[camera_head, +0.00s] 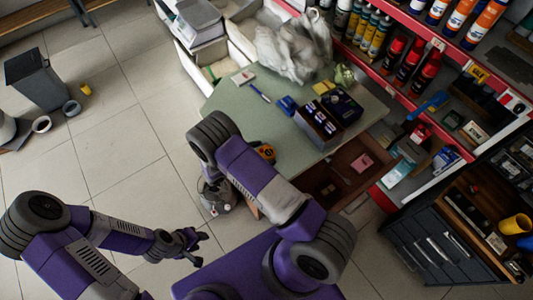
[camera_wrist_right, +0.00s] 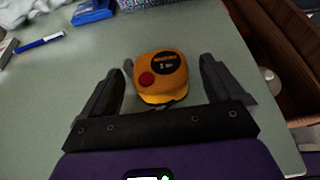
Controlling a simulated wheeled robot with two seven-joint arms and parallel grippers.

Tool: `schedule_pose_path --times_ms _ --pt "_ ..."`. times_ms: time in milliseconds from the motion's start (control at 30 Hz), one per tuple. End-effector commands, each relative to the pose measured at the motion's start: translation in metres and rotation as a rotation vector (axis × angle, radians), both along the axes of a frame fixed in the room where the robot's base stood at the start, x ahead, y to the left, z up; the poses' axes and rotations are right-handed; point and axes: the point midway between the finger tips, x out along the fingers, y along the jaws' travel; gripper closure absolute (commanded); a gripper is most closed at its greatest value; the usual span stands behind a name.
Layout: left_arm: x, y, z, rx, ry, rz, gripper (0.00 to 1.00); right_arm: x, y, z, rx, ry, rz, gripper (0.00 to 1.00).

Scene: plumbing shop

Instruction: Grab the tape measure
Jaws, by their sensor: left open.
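The tape measure (camera_wrist_right: 160,78), orange-yellow with a black round label and a red button, lies on the green table top (camera_wrist_right: 225,30). It also shows in the head view (camera_head: 266,153), beside my right arm near the table's edge. In the right wrist view my right gripper (camera_wrist_right: 168,64) is open, with one finger on each side of the tape measure and gaps between. My left gripper (camera_head: 193,246) is open and empty, low over the floor and away from the table.
Red-edged shelves (camera_head: 440,40) with bottles stand at the right. A dark drawer cabinet (camera_head: 440,238) is at the lower right.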

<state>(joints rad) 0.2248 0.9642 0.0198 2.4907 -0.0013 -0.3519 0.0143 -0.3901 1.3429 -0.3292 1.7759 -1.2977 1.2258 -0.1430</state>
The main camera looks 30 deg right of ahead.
Motion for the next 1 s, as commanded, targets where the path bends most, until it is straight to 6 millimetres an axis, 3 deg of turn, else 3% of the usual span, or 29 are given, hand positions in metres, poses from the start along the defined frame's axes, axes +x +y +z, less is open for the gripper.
schedule_pose_path --times_ms 67,467,767,1000 --pt "0.000 0.000 0.000 0.000 0.000 0.000 0.57 0.000 0.000 0.000 0.000 0.000 0.000 0.17" --pt "0.000 0.000 0.000 0.000 0.000 0.000 0.57 0.000 0.000 0.000 0.000 0.000 0.000 0.79" --pt "0.000 0.000 0.001 0.000 0.000 0.000 0.57 0.001 0.000 0.007 -0.002 -0.002 0.000 0.79" --pt "0.000 0.000 0.010 0.000 0.000 0.000 0.57 0.001 0.000 0.051 -0.001 -0.005 -0.001 0.79"
